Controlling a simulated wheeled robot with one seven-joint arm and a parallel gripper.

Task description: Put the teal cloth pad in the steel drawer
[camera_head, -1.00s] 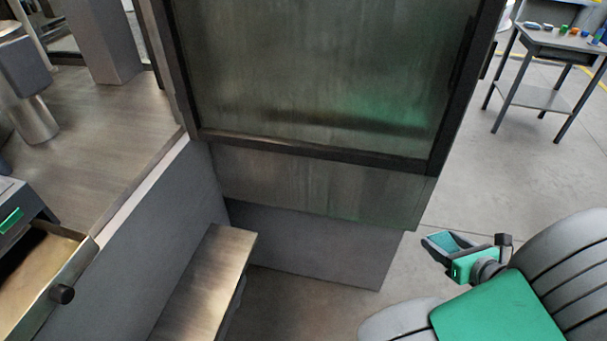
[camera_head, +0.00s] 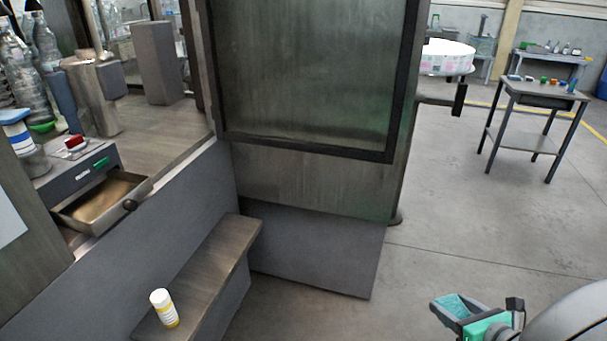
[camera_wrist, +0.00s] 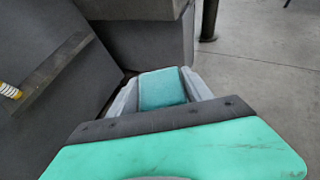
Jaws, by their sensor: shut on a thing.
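The teal cloth pad (camera_head: 455,307) is held in my gripper (camera_head: 450,312) at the lower right of the head view, above the floor. In the wrist view the pad (camera_wrist: 162,89) sits between the two grey fingers of my gripper (camera_wrist: 163,92), which is shut on it. The steel drawer (camera_head: 128,206) is at the left in the head view, pulled open from a grey housing, with a dark round knob on its front. Its visible inside is a bare tan floor. The gripper is well to the right of the drawer and apart from it.
A tall cabinet with a glass door (camera_head: 310,75) stands between drawer and gripper. A low ledge (camera_head: 215,262) bears a white and yellow bottle (camera_head: 163,308). Bottles crowd the counter above the drawer. A small table (camera_head: 540,95) stands far right. Open floor lies at right.

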